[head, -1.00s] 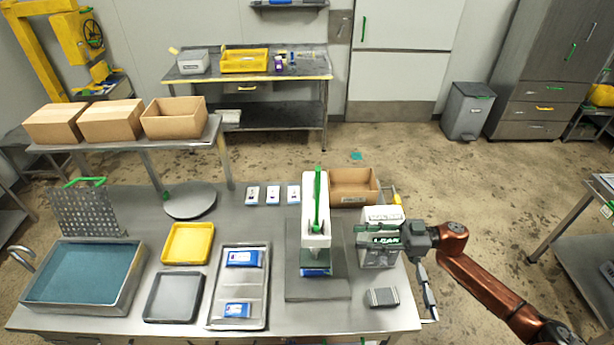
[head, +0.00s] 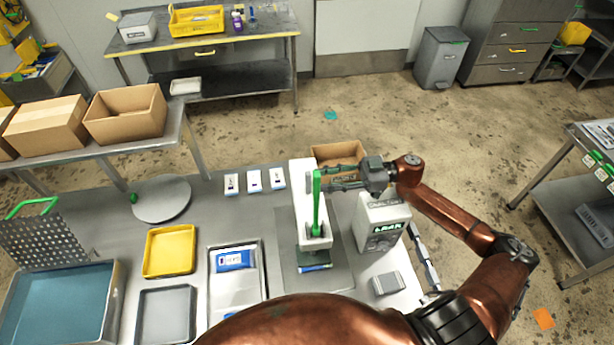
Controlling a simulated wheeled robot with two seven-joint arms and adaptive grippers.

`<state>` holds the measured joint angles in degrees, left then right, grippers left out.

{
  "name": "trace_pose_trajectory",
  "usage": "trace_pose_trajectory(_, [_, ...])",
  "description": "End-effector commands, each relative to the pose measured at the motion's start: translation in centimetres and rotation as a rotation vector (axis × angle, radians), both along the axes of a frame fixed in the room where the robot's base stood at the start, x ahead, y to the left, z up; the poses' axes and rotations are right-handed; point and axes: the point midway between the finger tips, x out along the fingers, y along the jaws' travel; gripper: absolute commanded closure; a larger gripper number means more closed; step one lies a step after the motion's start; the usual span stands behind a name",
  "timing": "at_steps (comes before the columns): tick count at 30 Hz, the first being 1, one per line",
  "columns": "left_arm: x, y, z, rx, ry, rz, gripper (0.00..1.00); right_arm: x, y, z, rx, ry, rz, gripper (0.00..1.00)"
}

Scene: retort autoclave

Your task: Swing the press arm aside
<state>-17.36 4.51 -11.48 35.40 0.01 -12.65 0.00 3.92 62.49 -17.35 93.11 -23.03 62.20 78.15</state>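The press stands in the middle of the bench, with a white arm (head: 307,192) that points toward me above a grey base plate (head: 325,278). A green handle (head: 317,205) stands up along the arm. A blue item (head: 314,267) shows under the arm's front end. My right gripper (head: 318,180) reaches in from the right, its fingers pointing left at the right side of the press arm, close to the handle. The fingers look spread, with a gap between them. I cannot tell whether they touch the arm. My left gripper is not in view.
A white box marked LEAK (head: 384,222) stands just right of the press, below my wrist. A cardboard box (head: 340,153) sits behind my fingers. A grey block (head: 388,283) lies front right. Three small cards (head: 254,181) and a round plate (head: 162,199) are to the left.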

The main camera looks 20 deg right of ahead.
Motion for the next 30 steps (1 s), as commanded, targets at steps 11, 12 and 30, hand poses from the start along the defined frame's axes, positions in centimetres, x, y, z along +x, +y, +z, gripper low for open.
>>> trace_pose_trajectory(11, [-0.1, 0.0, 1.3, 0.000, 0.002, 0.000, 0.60, 1.2, 4.3, 0.1, 0.001, -0.001, -0.003, 0.68])
trace_pose_trajectory(12, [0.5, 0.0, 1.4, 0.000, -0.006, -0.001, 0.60, 1.3, 4.4, 0.1, 0.001, -0.001, -0.004, 0.68])
trace_pose_trajectory(30, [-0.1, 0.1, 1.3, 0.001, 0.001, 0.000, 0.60, 1.3, 4.4, 0.0, 0.000, -0.001, -0.005, 0.91])
